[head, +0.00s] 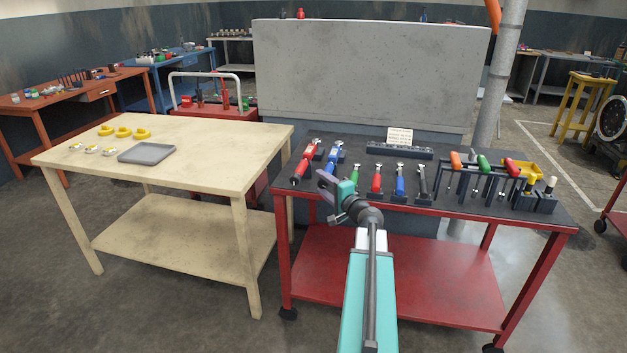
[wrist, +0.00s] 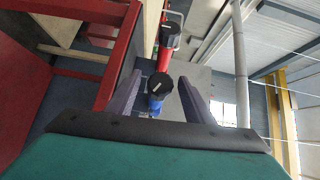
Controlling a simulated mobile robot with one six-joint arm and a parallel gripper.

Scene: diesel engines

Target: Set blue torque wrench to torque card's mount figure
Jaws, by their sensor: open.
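The blue torque wrench (head: 332,157) lies in a dark holder on the red cart's black top, right of a red wrench (head: 301,169). In the wrist view, the blue wrench (wrist: 156,103) shows its black end knob with a white mark, in line between my open fingers; I cannot tell how near they are. The red one (wrist: 167,58) shows beyond it. My gripper (head: 326,186) is open and empty, over the cart's front edge near both wrench ends. The torque card (head: 399,136) stands at the back of the cart; its print is too small to read.
Small tools with green (head: 354,175), red, blue and black handles stand in holders right of my gripper. Farther right are a rack with coloured handles (head: 482,163) and a yellow bin (head: 536,171). A cream table (head: 200,150) with a grey tray (head: 147,153) stands left.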

